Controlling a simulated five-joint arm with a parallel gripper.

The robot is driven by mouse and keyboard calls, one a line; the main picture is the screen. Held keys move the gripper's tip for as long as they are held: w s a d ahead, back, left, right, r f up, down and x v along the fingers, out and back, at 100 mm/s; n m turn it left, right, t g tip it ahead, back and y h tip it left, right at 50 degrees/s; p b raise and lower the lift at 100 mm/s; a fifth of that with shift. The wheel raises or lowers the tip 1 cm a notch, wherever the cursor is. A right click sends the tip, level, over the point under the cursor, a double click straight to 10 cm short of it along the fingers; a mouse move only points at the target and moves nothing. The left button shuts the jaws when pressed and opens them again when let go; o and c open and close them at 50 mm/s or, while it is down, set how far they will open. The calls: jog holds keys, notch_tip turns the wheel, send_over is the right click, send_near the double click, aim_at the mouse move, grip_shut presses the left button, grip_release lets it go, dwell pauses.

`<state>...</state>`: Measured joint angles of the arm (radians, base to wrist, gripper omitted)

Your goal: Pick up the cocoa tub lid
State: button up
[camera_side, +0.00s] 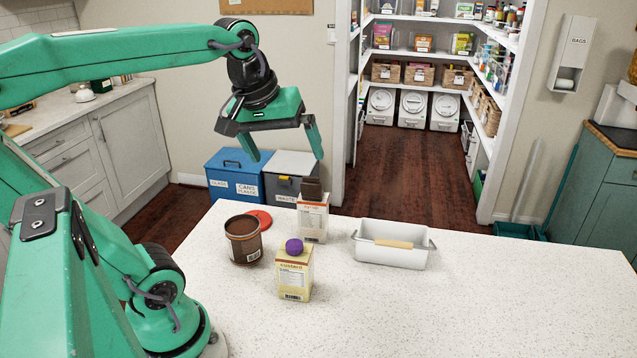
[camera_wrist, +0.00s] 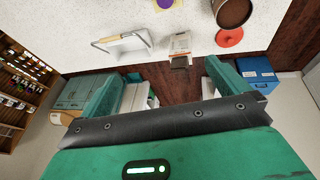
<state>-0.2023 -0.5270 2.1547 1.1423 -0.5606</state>
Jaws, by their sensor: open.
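The cocoa tub lid looks to be the flat red disc (camera_side: 261,219) lying on the white speckled counter (camera_side: 480,310), just behind the brown tub. The disc also shows in the wrist view (camera_wrist: 229,38). In the side view the tub (camera_side: 243,240) hides part of the disc. The tub is brown, upright and open at the top. My gripper (camera_side: 285,158) is open and empty, well above the counter, with its fingers pointing down. In the wrist view its two fingers stand wide apart.
A carton with a brown top (camera_side: 313,218) stands right of the disc. A yellow custard carton (camera_side: 294,275) with a purple cap stands in front. A white caddy (camera_side: 391,250) with a wooden handle is further right. The counter's right side is clear.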

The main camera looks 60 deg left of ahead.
jog(key=w+a+n+g, duration=0.2)
jog(key=w+a+n, duration=0.2)
jog(key=a+n, duration=0.85)
jog(key=n+g, duration=0.2)
jog(key=n, duration=1.3)
send_over(254, 213)
notch_tip(254, 213, down, 2)
jog(key=shift+h, duration=0.4)
notch_tip(254, 213, down, 21)
jog(key=shift+f, duration=4.3)
jog(key=c, duration=0.8)
